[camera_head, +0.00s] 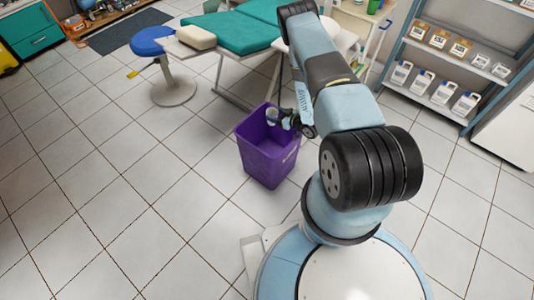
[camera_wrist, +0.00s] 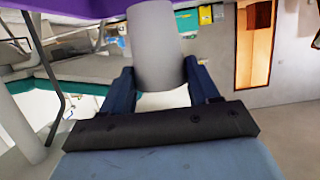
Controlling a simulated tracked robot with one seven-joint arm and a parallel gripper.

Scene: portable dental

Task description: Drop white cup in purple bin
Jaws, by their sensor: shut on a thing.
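The purple bin (camera_head: 266,160) stands upright on the tiled floor in the head view, left of my arm. My gripper (camera_head: 275,120) is at the bin's open top, on its right side. It is shut on the white cup (camera_head: 271,113), which shows small and partly hidden at the bin's mouth. In the wrist view the cup (camera_wrist: 156,45) is a pale grey-white cylinder between the two dark blue fingers of my gripper (camera_wrist: 158,85). A purple strip of the bin's rim (camera_wrist: 70,10) crosses the top of the wrist view. I cannot tell how far the cup is below the rim.
A teal dental chair (camera_head: 232,32) stands behind the bin. A blue round stool (camera_head: 165,75) is further left. A grey shelf (camera_head: 450,60) with white bottles and boxes stands at the right. The tiled floor left of the bin is clear.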

